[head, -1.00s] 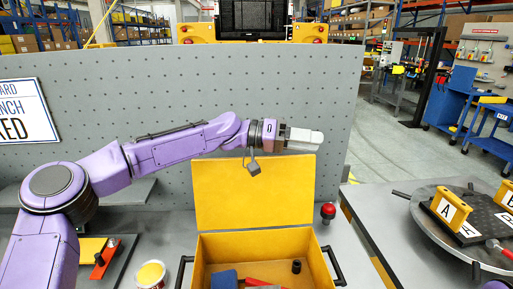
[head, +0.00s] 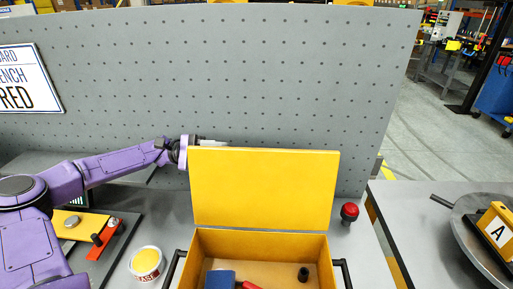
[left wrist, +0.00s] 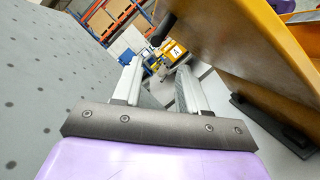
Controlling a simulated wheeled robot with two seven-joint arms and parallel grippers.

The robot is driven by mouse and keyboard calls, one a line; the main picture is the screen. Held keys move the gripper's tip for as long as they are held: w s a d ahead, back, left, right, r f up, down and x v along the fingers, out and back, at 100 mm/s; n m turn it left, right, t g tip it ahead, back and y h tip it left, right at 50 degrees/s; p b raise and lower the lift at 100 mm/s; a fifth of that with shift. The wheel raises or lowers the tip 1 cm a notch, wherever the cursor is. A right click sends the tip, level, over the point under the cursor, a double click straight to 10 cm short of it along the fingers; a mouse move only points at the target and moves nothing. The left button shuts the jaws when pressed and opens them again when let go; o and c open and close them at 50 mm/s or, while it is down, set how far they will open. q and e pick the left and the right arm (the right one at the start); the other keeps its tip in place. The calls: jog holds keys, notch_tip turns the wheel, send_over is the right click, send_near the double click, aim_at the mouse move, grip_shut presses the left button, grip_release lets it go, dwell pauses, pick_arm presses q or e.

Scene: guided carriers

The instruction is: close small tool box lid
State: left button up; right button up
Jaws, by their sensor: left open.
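The yellow tool box (head: 210,242) stands on the grey bench with its yellow lid (head: 265,188) raised upright at the back. Inside it lie a blue block (head: 220,279), a red item (head: 249,285) and a small black cylinder (head: 303,273). My left gripper (head: 222,144) is behind the lid, at its top left edge; the lid hides part of it. In the left wrist view my left gripper (left wrist: 160,85) has its two fingers apart with nothing between them, and the lid (left wrist: 230,50) slants close by on the right. My right gripper is not in view.
A grey pegboard (head: 300,75) stands close behind the lid and my left arm. A red knob (head: 349,211) is right of the box, and a tin (head: 147,262) is to its left. A turntable (head: 470,230) is at the far right.

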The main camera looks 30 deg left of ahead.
aim_at(254, 152)
pick_arm(q)
jog(key=d+r+p, duration=0.1)
jog(key=d, duration=0.2)
jog(key=w+d+r+n+p, duration=0.1)
jog(key=d, duration=0.2)
jog(key=d+n+h+p, duration=0.1)
jog(key=d, duration=0.2)
jog(key=shift+w+d+r+p, duration=0.2)
jog(key=shift+w+r+p, duration=0.2)
jog(key=shift+w+d, duration=0.15)
jog(key=shift+d, duration=0.15)
jog(key=shift+t, duration=0.3)
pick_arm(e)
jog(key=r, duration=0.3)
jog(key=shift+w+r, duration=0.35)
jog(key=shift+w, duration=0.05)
pick_arm(q)
jog(key=shift+c, duration=0.2)
grip_shut()
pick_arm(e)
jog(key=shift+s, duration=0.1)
